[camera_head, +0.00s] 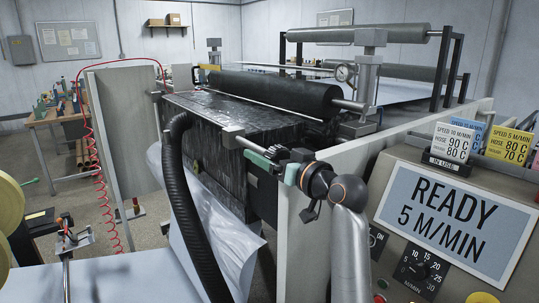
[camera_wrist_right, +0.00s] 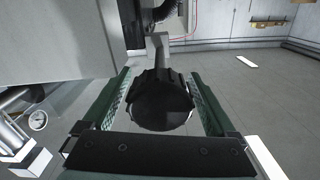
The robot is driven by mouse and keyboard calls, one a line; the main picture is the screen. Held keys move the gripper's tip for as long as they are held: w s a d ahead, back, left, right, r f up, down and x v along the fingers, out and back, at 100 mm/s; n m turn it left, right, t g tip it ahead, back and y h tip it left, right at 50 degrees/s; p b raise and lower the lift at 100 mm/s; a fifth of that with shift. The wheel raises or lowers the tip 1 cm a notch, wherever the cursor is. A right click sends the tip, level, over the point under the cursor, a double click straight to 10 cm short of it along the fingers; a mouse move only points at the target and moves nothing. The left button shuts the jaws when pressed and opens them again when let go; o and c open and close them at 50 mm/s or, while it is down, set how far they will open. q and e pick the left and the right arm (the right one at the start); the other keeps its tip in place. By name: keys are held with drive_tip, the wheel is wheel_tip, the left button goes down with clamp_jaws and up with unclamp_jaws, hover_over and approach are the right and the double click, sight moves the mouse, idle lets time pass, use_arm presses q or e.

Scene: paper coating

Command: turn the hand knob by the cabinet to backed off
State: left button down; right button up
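The hand knob (camera_wrist_right: 160,105) is black with a ribbed rim and shows close up in the right wrist view. My right gripper (camera_wrist_right: 158,72) is around it, one green finger on each side. Narrow gaps seem to show beside the knob, so the fingers look open; contact at the far fingertips is hard to tell. In the head view my right gripper (camera_head: 262,160) is at the machine's near side, by the black-wrapped box, and the knob is mostly hidden there. The knob's pointer or marking cannot be read. My left gripper is not in view.
A control panel (camera_head: 455,222) reading READY 5 M/MIN stands at the right, with cards (camera_head: 452,142) on top. A black corrugated hose (camera_head: 190,210) hangs left of my right gripper. A large black roller (camera_head: 275,92) lies behind.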

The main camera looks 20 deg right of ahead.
drive_tip(key=shift+o, duration=0.4)
drive_tip(key=shift+s+d, duration=0.1)
drive_tip(key=shift+s, duration=0.2)
drive_tip(key=b+v, duration=0.2)
drive_tip(key=v, duration=1)
